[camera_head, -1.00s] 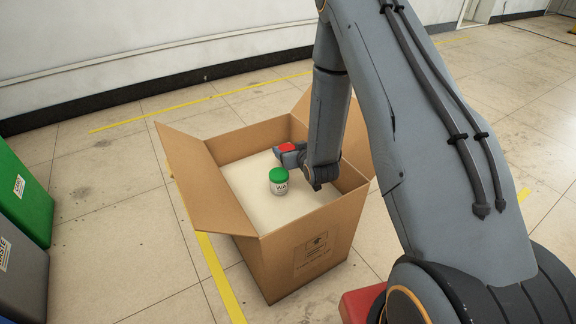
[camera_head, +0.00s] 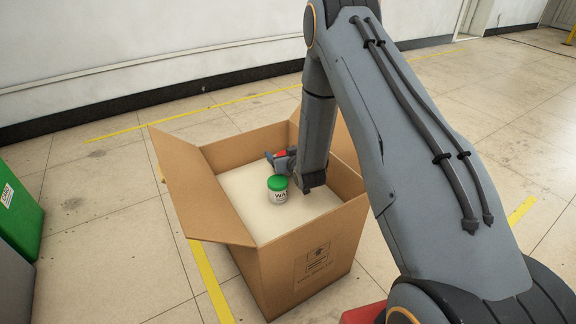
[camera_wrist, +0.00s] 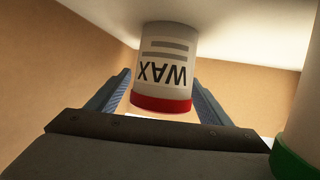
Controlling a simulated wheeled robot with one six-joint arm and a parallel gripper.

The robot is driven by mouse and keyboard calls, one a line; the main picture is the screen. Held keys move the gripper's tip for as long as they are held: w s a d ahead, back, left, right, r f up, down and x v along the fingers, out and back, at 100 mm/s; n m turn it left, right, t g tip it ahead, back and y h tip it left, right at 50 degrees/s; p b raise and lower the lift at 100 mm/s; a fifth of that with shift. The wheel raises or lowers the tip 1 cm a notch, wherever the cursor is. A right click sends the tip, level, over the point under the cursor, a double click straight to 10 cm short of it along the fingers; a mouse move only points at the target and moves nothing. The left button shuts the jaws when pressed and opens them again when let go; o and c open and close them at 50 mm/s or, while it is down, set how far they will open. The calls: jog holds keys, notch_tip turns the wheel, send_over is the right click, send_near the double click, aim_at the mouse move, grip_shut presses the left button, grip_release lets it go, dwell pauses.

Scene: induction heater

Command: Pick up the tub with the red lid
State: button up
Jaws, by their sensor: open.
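The tub with the red lid (camera_head: 281,154) stands inside the cardboard box, mostly hidden behind my gripper in the head view. In the wrist view, which is upside down, the white tub (camera_wrist: 165,55) shows its WAX label and red lid. My gripper (camera_head: 279,160) is open and low in the box. In the wrist view its two fingers (camera_wrist: 160,75) reach along either side of the tub, with visible gaps. A second white tub with a green lid (camera_head: 277,189) stands nearer the front of the box.
The open cardboard box (camera_head: 305,262) has walls close around my gripper and flaps spread outward. The green-lidded tub also shows at the right edge of the wrist view (camera_wrist: 305,110), close beside my gripper. A green bin (camera_head: 15,215) stands at the left.

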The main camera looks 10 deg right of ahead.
jog(key=shift+c, duration=0.3)
jog(key=c, duration=1.3)
